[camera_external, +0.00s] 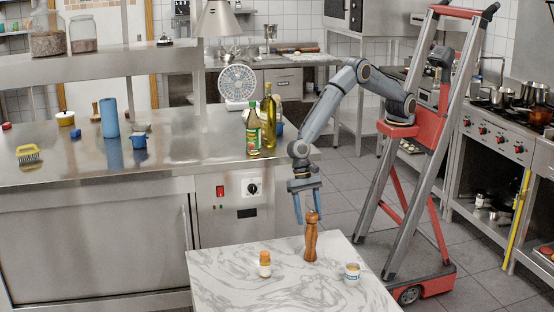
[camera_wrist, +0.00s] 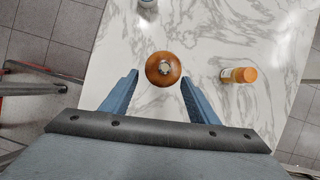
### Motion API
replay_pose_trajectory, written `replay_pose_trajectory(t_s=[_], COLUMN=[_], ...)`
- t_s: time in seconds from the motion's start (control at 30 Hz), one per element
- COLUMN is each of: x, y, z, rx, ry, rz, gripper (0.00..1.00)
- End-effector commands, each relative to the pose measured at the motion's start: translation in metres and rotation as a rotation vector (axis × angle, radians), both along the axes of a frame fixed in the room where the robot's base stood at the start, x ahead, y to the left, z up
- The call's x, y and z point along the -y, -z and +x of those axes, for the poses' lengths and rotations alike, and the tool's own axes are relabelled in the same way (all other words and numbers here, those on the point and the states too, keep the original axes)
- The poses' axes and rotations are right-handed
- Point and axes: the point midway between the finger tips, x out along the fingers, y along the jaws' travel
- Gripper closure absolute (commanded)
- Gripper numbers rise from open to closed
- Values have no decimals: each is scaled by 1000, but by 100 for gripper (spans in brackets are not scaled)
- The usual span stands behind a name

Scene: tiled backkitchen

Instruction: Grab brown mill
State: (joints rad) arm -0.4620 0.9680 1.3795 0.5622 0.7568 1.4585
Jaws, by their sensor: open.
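The brown mill (camera_external: 310,238) stands upright on the white marble table (camera_external: 220,282) in the external view. In the wrist view its round top (camera_wrist: 163,69) shows from above, with a pale metal knob in the middle. My gripper (camera_external: 307,208) points down just over the mill, with its blue fingers around the height of its top. In the wrist view my gripper (camera_wrist: 159,84) is open and empty, and the mill's top appears just beyond and between the fingertips. I cannot tell whether a finger touches it.
A small orange-capped bottle (camera_external: 265,264) stands left of the mill; it lies to the right in the wrist view (camera_wrist: 238,75). A small white jar (camera_external: 352,271) stands right of the mill. A steel counter (camera_external: 180,150) with oil bottles (camera_external: 268,122) is behind the table.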

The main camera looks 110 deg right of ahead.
Motion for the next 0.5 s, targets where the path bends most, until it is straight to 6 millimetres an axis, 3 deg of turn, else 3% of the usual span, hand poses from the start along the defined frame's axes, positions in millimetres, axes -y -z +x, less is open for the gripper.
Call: replay_pose_trajectory(t_s=[0.5], x=[-17], y=[51], z=[-4], rx=[-2], ry=[-2], rz=[-1], gripper=[45])
